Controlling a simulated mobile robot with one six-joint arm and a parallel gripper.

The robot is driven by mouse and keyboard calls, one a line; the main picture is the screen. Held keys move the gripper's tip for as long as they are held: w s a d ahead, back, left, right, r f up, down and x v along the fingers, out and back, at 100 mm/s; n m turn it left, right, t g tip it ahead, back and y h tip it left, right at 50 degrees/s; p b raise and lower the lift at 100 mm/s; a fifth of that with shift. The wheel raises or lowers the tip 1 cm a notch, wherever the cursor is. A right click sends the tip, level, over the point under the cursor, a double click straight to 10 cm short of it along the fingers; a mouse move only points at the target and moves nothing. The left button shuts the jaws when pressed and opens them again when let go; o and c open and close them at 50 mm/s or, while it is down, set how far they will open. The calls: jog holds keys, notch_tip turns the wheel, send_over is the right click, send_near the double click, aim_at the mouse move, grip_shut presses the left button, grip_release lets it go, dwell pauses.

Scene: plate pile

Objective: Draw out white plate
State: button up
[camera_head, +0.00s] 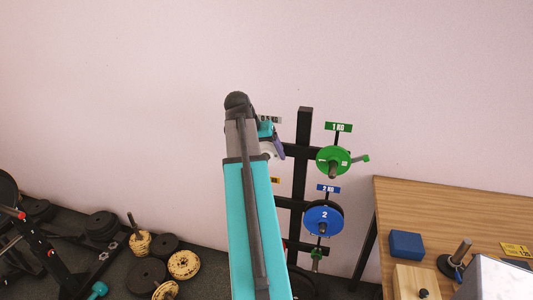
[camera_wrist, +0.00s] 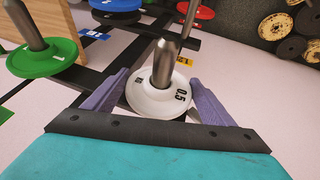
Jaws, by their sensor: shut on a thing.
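The white plate (camera_wrist: 160,98), marked 0.5, sits around a grey metal peg (camera_wrist: 165,62) of the rack in the wrist view. My gripper (camera_wrist: 158,80) is shut on the plate, with one purple finger at its left edge and one at its right edge. The peg still passes through the plate's hole. In the head view my arm hides most of the plate, and only a purple finger (camera_head: 279,148) of my gripper shows beside it.
The black rack (camera_head: 304,130) also bears a green plate (camera_head: 332,161) and a blue plate (camera_head: 323,221). A red plate (camera_wrist: 200,12) shows in the wrist view. A wooden table (camera_head: 440,205) stands right, holding a blue block (camera_head: 407,245). Loose weights (camera_head: 147,272) lie on the floor at left.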

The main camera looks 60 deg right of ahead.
jog(key=s+a+p, duration=0.2)
jog(key=s+a, duration=0.1)
jog(key=a, duration=0.7)
dwell(2.4)
jog(key=shift+s, duration=0.1)
jog(key=shift+s+a+r+b, duration=0.1)
jog(key=shift+s+a+b, duration=0.1)
jog(key=shift+a+b, duration=0.65)
jog(key=shift+s+a+b, duration=0.2)
jog(key=shift+a+b, duration=0.2)
jog(key=shift+b, duration=0.7)
